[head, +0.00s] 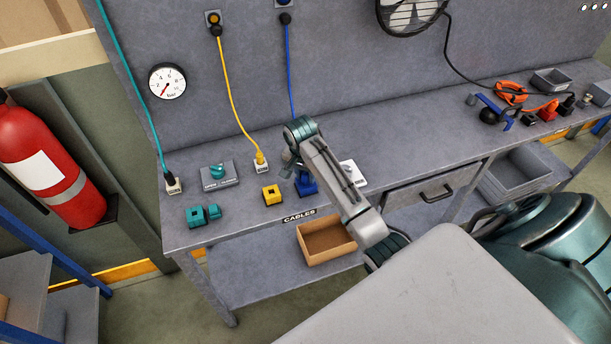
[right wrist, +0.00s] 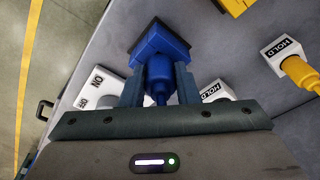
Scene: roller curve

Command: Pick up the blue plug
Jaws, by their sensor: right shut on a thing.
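In the right wrist view the blue plug (right wrist: 160,76) is between the two fingers of my right gripper (right wrist: 160,85), which is shut on it. The plug's front end meets a blue block (right wrist: 152,42); I cannot tell whether it is seated in it or only touching. In the head view my right gripper (head: 295,170) is low over the bench, partly hidden by my arm, beside the blue block (head: 308,186). The blue cable (head: 288,75) hangs down from the wall behind my arm. My left gripper is not in view.
A yellow plug (head: 261,158) stands in a white holder, with a yellow block (head: 272,195) in front. A cardboard box (head: 326,241) sits below the bench edge. The bench middle (head: 400,145) is clear.

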